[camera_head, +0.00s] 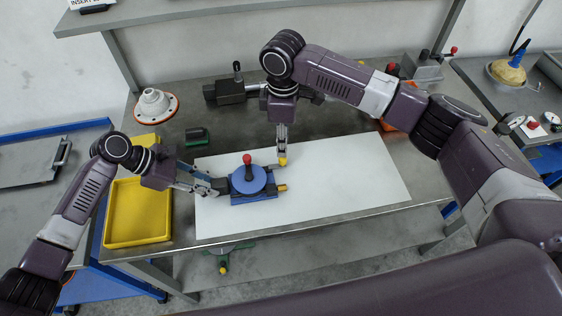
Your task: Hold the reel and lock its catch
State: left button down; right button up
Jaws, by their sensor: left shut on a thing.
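The blue reel (249,180), a round disc with a red knob on top and a square blue base, sits on the white board. A brass-coloured piece (281,188), possibly its catch, sticks out at the reel's right side. My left gripper (222,187) reaches in from the left and is shut on the reel's left side; its fingertips are partly hidden there. My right gripper (283,158) points down just behind and above the brass piece, apart from the disc. A yellow tip shows at its lower end. Its fingers are too small to tell open from shut.
The white board (350,180) is clear right of the reel. A yellow tray (138,212) stands at the left beside my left arm. A white flanged part (156,104), a dark green block (197,136) and a dark vise-like tool (232,91) lie along the back of the bench.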

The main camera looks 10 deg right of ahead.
aim_at(282, 159)
jog(key=shift+f, duration=3.35)
grip_shut()
